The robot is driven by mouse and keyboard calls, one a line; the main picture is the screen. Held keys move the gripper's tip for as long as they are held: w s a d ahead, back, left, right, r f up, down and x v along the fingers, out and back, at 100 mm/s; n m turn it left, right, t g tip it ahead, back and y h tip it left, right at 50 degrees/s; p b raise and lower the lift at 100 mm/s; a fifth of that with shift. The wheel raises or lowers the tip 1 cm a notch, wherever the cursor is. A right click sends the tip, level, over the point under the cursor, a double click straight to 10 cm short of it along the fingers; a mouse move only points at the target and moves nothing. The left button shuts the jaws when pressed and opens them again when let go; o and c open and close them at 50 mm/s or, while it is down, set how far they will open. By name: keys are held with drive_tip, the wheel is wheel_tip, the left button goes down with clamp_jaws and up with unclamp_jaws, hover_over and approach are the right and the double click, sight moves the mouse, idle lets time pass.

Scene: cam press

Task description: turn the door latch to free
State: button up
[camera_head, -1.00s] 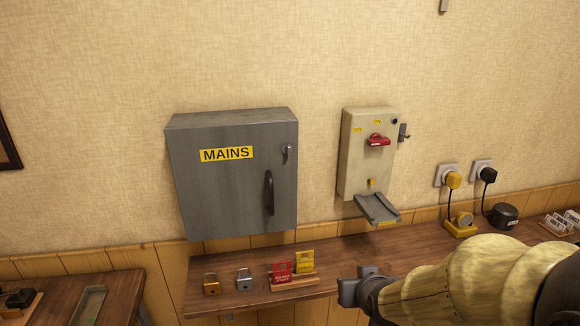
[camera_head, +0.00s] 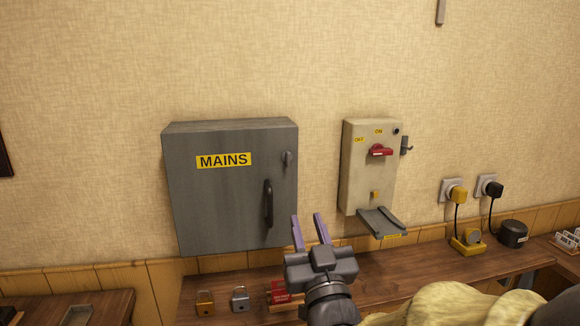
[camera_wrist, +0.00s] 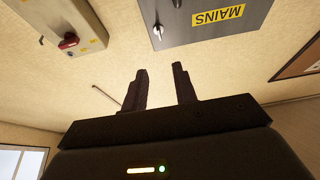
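The door latch (camera_head: 287,158) is a small grey knob at the upper right of the grey MAINS cabinet door (camera_head: 215,205). The door looks shut, and a dark vertical handle (camera_head: 268,203) sits below the latch. In the wrist view the latch (camera_wrist: 158,30) shows near the top, on the cabinet (camera_wrist: 210,20), which appears upside down. My gripper (camera_head: 309,231) points up, just right of the cabinet's lower right corner in the head view, below the latch. Its two fingers are apart with nothing between them; they also show in the wrist view (camera_wrist: 160,88).
Right of the cabinet is a cream switch box (camera_head: 367,170) with a red rotary handle (camera_head: 380,150) and a grey tray (camera_head: 381,222) jutting out below. Padlocks (camera_head: 205,302) and a red tag (camera_head: 280,293) stand on the wooden bench (camera_head: 440,270).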

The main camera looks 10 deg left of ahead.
sight(289, 159)
drive_tip(key=shift+w, duration=0.1)
drive_tip(key=p+x, duration=0.5)
drive_tip(key=x, duration=1.2)
drive_tip(key=shift+w, duration=0.15)
clamp_jaws()
